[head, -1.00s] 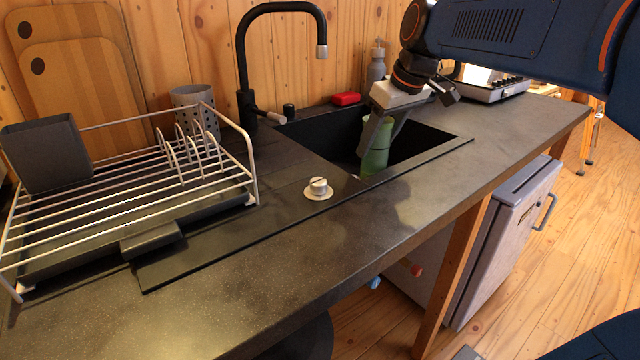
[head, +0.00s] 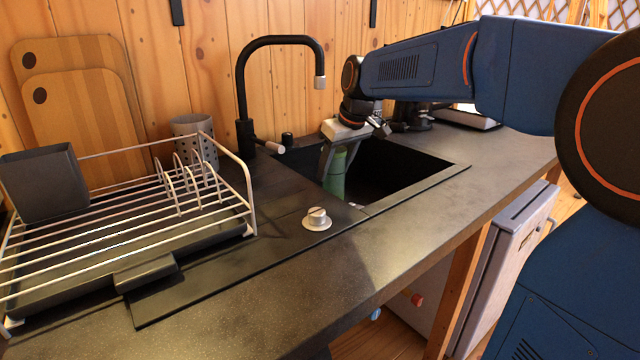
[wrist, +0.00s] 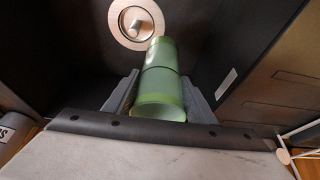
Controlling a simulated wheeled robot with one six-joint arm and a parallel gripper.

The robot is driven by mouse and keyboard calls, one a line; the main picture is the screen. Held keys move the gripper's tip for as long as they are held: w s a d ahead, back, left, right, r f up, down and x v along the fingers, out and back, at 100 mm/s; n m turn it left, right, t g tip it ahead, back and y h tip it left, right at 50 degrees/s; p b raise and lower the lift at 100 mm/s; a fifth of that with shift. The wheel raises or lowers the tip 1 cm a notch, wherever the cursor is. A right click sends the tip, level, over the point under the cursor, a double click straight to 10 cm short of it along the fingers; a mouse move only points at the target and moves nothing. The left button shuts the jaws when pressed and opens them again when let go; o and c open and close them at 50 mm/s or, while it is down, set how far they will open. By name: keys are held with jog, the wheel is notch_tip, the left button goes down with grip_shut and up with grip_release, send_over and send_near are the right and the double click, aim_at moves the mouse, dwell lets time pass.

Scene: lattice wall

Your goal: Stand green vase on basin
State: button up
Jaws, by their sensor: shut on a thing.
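The green vase (head: 336,182) is inside the black sink basin (head: 405,168), towards its left side, and looks about upright in the head view. My gripper (head: 338,160) is shut on the vase from above, one finger on each side. In the wrist view the vase (wrist: 160,82) sits between the two grey fingers, and the round drain (wrist: 137,20) in the basin floor shows just beyond it. The front rim hides the vase's foot in the head view, so I cannot tell whether it touches the basin floor.
The black tap (head: 243,95) rises behind the basin's left end. A white dish rack (head: 130,215) with a dark grey container (head: 45,182) stands on the left. The front counter (head: 250,300) is clear.

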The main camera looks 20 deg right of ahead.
jog(key=w+a, duration=0.2)
jog(key=w, duration=0.4)
notch_tip(320, 180, down, 7)
jog(key=shift+s+a, duration=0.15)
dwell(0.4)
jog(key=o, duration=1.4)
jog(key=shift+f, duration=0.15)
jog(key=shift+c, duration=0.2)
jog(key=v, duration=1.2)
jog(key=shift+r, duration=0.2)
jog(key=shift+s, duration=0.1)
